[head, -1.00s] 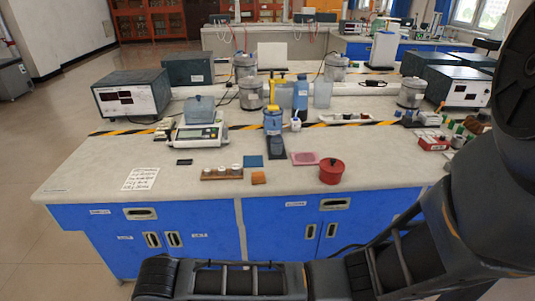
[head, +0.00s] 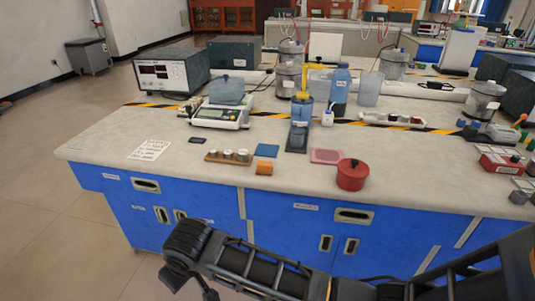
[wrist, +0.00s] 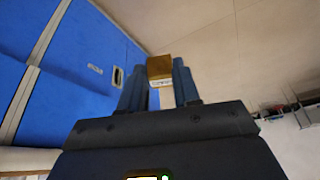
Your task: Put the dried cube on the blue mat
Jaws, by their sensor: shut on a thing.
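My gripper (wrist: 159,84) is shut on a small brown cube (wrist: 159,66) with a paler lower face, held at the fingertips in the wrist view. I take it to be the dried cube. In the head view the end of my arm hangs low in front of the bench, and the cube does not show clearly there. The blue mat (head: 267,150) lies flat and bare on the bench top near its front edge, beyond my arm. A pink mat (head: 326,156) lies to its right.
A blue bottle (head: 300,124) stands behind. The bench's blue front (head: 285,222) faces me.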

